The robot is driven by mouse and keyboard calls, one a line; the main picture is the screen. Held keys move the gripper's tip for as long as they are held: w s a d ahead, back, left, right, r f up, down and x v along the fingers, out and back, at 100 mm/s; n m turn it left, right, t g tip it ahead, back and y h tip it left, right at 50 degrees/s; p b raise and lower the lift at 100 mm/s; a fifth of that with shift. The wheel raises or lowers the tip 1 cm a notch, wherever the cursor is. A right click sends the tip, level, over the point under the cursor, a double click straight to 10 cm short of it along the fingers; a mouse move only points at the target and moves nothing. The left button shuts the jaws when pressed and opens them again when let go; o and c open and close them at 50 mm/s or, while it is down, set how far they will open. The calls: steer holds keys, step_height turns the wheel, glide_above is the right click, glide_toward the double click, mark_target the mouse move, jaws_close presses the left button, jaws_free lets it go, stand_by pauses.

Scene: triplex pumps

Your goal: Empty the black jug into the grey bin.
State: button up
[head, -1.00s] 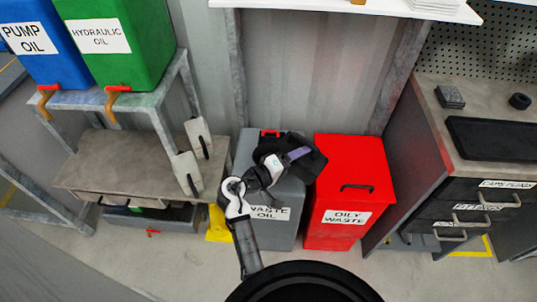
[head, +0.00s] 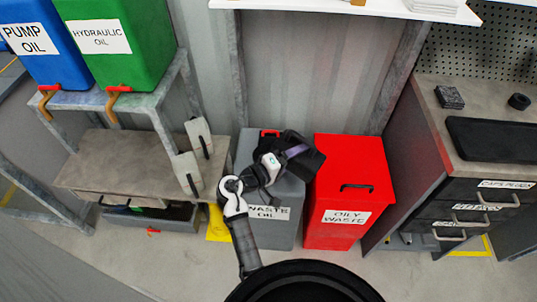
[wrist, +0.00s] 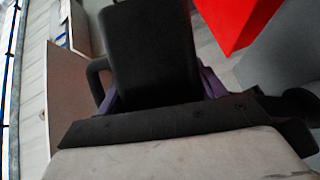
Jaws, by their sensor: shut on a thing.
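The black jug (head: 309,163) is in my gripper (head: 296,151), above the grey bin (head: 285,228) labelled "WASTE OIL". The jug hides much of the bin's top. In the head view the jug looks tilted; its mouth and any contents cannot be made out. In the wrist view the jug's dark body (wrist: 150,50) lies between the purple fingers of my gripper (wrist: 160,95), which is shut on it. A loop-shaped handle shows at the jug's left side there.
A red bin (head: 350,185) labelled "OILY WASTE" stands right beside the grey bin. A low bench (head: 110,160) is to the left, with two pale containers at its right end. A drawer cabinet (head: 475,215) is at the right. A white shelf (head: 350,8) hangs above.

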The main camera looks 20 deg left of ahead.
steer(key=shift+w+a+r+n+p, duration=0.15)
steer(key=shift+a+r+n+p, duration=0.35)
steer(key=shift+n+p, duration=0.15)
stand_by(1.6)
